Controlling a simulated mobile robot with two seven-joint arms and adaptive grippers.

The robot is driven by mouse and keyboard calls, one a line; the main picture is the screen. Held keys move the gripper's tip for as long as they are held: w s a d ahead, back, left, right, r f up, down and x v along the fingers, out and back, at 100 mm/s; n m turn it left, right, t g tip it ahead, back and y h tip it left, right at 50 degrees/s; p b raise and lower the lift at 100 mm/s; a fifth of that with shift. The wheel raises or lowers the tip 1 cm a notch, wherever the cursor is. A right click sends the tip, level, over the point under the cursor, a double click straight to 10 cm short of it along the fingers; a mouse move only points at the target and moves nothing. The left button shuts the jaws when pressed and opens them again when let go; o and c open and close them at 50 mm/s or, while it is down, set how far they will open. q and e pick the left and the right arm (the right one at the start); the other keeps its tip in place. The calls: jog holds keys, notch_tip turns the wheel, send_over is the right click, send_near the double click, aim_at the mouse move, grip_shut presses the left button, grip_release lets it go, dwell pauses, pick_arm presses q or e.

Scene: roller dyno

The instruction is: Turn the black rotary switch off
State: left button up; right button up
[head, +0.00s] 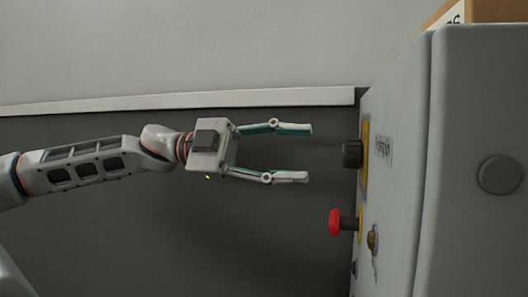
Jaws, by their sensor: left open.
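The black rotary switch (352,154) sticks out from a yellow plate on the left-facing side of a grey cabinet, in the right half of the head view. I see it from the side, so its set position cannot be told. My left gripper (301,153) is open and empty. Its two fingers point right toward the switch, one above and one below its level, with a clear gap between the fingertips and the knob. My right gripper is not in view.
Below the switch a red mushroom button (336,222) sticks out from the same face of the grey cabinet (470,100). A cardboard box (490,12) sits on top. The space left of the panel around my gripper is free.

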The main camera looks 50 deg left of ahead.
pick_arm(q)
jog(key=shift+v, duration=2.4)
